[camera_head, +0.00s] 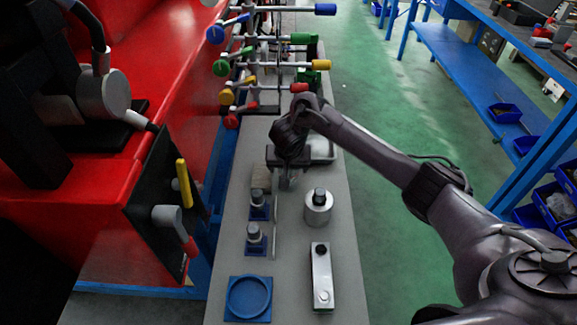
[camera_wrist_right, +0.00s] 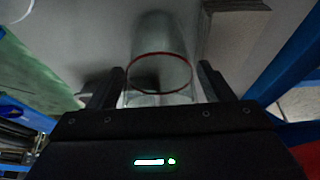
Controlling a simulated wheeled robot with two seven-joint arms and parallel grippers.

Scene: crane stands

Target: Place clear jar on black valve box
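My right gripper (camera_head: 286,180) points down over the far middle of the grey bench. In the right wrist view, a clear jar (camera_wrist_right: 160,72) with a red ring lies between the two fingers (camera_wrist_right: 158,88). The fingers are close to its sides; contact is unclear. The jar cannot be made out in the head view. A black box-like panel (camera_head: 150,225) with a yellow handle and a red-tipped grey lever is on the red machine's side. Another black unit with a round grey part (camera_head: 103,95) sits above it. I cannot tell which is the valve box. My left gripper is out of view.
The bench (camera_head: 290,300) holds a blue ring plate (camera_head: 248,297), a metal block (camera_head: 321,275), a metal cylinder (camera_head: 318,209) and small blue-based parts (camera_head: 256,240). Coloured valve handles (camera_head: 300,40) stand behind. The red machine (camera_head: 60,240) bounds the left; green floor is right.

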